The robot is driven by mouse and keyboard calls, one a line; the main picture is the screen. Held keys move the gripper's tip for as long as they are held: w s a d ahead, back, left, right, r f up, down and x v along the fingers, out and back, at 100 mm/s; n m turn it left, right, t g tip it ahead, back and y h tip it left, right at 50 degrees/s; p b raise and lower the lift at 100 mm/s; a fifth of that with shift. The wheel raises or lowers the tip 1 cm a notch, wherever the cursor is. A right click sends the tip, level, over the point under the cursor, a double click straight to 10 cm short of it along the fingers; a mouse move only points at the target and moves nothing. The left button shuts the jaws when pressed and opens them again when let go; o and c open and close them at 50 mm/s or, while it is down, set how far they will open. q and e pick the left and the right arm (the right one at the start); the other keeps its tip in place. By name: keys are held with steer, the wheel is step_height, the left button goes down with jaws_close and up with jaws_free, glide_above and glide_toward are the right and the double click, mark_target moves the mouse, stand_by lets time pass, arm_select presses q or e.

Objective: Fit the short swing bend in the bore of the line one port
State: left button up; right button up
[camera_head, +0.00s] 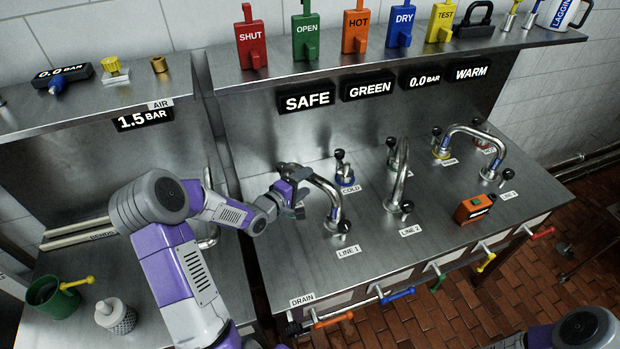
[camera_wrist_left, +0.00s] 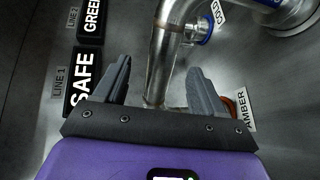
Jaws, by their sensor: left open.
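A polished swing bend (camera_head: 325,184) arches from the line one port (camera_head: 336,224), marked LINE 1, toward the upper left. My left gripper (camera_head: 290,190) is at the bend's left end. In the left wrist view the open fingers (camera_wrist_left: 158,70) stand on either side of the bend's metal leg (camera_wrist_left: 163,50), with gaps visible beside it. The bend's lower end there is partly hidden behind the gripper body. I cannot tell whether the bend is fully seated in the line one bore. My right gripper is out of view.
Two more bends stand at LINE 2 (camera_head: 400,172) and LINE 3 (camera_head: 478,135). The COLD port (camera_head: 345,178) has a blue collar. An orange device (camera_head: 474,208) lies on the bench at right. A shelf (camera_head: 400,62) with coloured tags runs above. The front bench middle is clear.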

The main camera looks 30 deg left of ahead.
arm_select(q)
steer(key=v, duration=0.3)
steer(key=shift+s+r, duration=0.1)
steer(key=shift+s, duration=0.25)
step_height(320, 180, up, 8)
steer(key=p, duration=0.8)
steer(key=shift+r+p, duration=0.1)
steer(key=shift+p, duration=0.2)
